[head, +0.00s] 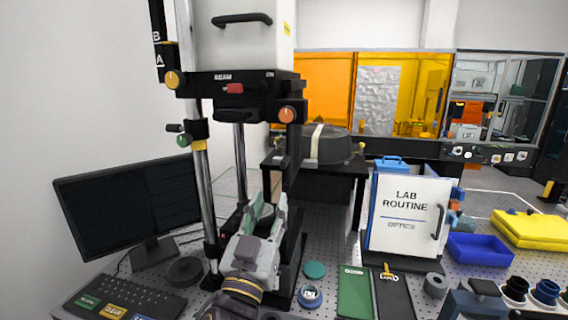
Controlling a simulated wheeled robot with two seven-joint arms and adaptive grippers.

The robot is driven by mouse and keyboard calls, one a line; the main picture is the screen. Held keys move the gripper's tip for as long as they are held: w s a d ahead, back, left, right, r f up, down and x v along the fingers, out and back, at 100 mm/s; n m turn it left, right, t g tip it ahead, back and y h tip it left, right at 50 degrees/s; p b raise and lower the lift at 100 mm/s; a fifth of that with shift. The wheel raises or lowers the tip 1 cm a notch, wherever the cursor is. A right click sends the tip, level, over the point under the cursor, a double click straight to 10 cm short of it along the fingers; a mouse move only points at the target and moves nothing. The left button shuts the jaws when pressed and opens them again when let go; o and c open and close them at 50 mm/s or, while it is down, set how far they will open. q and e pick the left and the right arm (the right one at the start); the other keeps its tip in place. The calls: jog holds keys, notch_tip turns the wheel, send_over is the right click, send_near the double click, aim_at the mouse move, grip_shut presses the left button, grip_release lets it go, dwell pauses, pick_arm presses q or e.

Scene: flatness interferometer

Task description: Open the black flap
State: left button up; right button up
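The interferometer is a tall instrument with a white housing (243,45) above a black section (225,84) with a red knob (235,88). What looks like the black flap (241,114) hangs at the front under this section, between the posts; it appears lowered, though black on black makes its edges hard to tell. My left gripper (266,203) points upward in front of the instrument's lower part, well below the flap and apart from it. Its pale green fingers are spread, with no held object visible.
A monitor (125,205) and keyboard (124,300) stand at left. A white cabinet (405,215) marked LAB ROUTINE, a blue tray (480,249) and a black stand with a round drum (330,146) are at right.

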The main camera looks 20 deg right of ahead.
aim_at(282, 168)
pick_arm(q)
jog(key=shift+p+x, duration=1.25)
jog(key=shift+x, duration=3.45)
jog(key=shift+p+x, duration=0.5)
jog(key=shift+x, duration=1.55)
jog(key=c, duration=0.7)
grip_shut()
